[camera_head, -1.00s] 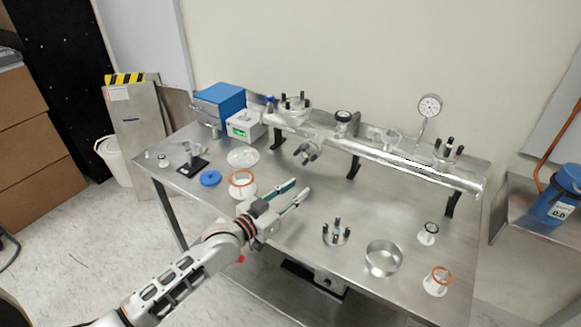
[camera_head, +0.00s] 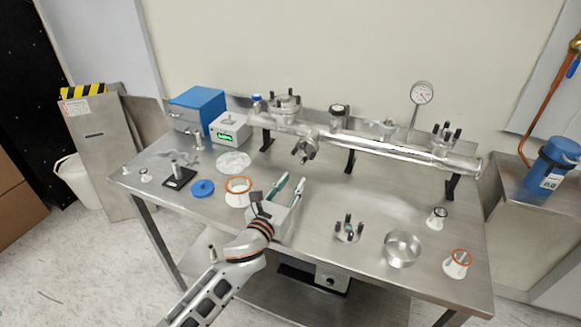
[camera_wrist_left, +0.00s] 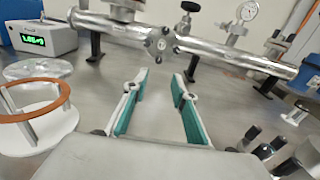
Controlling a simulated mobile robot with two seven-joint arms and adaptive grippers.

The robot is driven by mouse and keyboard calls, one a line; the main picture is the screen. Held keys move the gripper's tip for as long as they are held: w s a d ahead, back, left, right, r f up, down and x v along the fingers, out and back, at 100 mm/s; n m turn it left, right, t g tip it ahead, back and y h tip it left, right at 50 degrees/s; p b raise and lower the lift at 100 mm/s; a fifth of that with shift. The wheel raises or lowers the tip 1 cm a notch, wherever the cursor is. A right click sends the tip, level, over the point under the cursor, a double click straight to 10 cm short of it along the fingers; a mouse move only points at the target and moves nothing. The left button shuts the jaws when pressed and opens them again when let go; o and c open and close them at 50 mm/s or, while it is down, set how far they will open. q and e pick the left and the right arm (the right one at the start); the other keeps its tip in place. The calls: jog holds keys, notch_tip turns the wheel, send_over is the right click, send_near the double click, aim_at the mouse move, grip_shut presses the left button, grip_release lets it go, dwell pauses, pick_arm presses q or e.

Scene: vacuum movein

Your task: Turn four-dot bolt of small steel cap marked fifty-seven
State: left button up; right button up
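Several steel caps with dark upright bolts are in view, and I cannot read a fifty-seven or dots on any. One cap (camera_head: 303,148) faces forward on the steel pipe, and it shows beyond my fingers in the left wrist view (camera_wrist_left: 160,43). Another cap (camera_head: 443,138) is on the pipe's right end and a larger one (camera_head: 286,104) on its left. A loose cap (camera_head: 348,230) lies on the table, bolts up. My left gripper (camera_head: 289,181) is open and empty over the table, in front of the forward-facing cap; its teal-padded fingers (camera_wrist_left: 160,82) are apart. My right gripper is not in view.
The steel table (camera_head: 325,200) is clear around its middle. An orange-ringed white stand (camera_head: 238,190) is left of my gripper. A steel ring (camera_head: 402,248) and small white stands (camera_head: 456,264) are at right. A gauge (camera_head: 421,93) rises behind the pipe.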

aim_at(302, 164)
pick_arm(q)
jog(key=m, duration=0.2)
jog(key=shift+w+a+r+m, duration=0.1)
jog(key=shift+w+r+m, duration=0.05)
jog(key=shift+r+m, duration=0.15)
jog(key=shift+w, duration=0.2)
jog(key=b+x, duration=0.1)
jog(key=x, duration=0.6)
jog(key=shift+w+b, duration=0.2)
jog(key=shift+b, duration=0.2)
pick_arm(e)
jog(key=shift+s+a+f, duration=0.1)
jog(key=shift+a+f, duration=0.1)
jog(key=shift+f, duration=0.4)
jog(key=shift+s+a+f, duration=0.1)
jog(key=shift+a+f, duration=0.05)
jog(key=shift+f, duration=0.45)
pick_arm(q)
grip_shut()
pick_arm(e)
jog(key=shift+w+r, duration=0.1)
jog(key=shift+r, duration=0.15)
